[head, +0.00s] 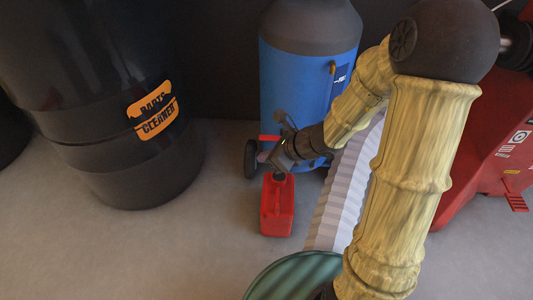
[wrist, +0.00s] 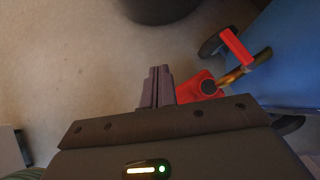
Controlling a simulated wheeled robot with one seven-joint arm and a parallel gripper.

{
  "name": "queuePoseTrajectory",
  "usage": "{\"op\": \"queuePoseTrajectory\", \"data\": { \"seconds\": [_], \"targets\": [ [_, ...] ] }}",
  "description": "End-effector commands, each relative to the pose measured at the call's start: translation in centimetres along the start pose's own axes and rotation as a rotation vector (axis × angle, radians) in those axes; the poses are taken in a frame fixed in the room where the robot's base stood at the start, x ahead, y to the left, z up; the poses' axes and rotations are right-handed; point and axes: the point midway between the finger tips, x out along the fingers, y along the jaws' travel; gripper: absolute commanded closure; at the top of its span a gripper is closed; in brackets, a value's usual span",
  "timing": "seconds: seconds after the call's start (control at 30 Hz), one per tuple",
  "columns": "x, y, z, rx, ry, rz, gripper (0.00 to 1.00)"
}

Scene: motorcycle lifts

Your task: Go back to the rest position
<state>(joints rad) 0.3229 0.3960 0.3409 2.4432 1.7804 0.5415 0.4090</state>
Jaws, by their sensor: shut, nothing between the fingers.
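My arm, with yellowish bamboo-like links, reaches from the lower right up and over to the left in the head view. My gripper (head: 271,160) is at its end, just above a red can (head: 277,207) that stands on the floor. In the wrist view my gripper (wrist: 158,85) has its fingers together with nothing between them. The red can (wrist: 197,85) shows just right of the fingers there, with a dark round cap. Whether the gripper touches the can is hard to tell.
A blue tank (head: 290,85) on wheels stands behind the can. A black parts cleaner drum (head: 90,90) stands at left. A red machine (head: 490,150) is at right, and a pale ribbed strip (head: 340,195) lies beside the arm. Floor between drum and can is clear.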

Motion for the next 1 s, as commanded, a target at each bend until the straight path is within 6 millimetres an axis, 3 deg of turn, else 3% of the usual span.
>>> {"op": "queuePoseTrajectory", "data": {
  "seconds": [0.3, 0.47, 0.73, 1.0],
  "targets": [
    [-0.4, -0.3, -0.1, -0.003, 0.003, -0.005, 1.0],
    [-1.8, 0.8, 0.6, -0.131, 0.04, 0.029, 1.0],
    [-7.1, 3.8, 1.4, -0.632, 0.181, 0.161, 1.0],
    [-13.3, 4.8, 1.7, -1.158, 0.328, 0.301, 1.0]
  ]
}}
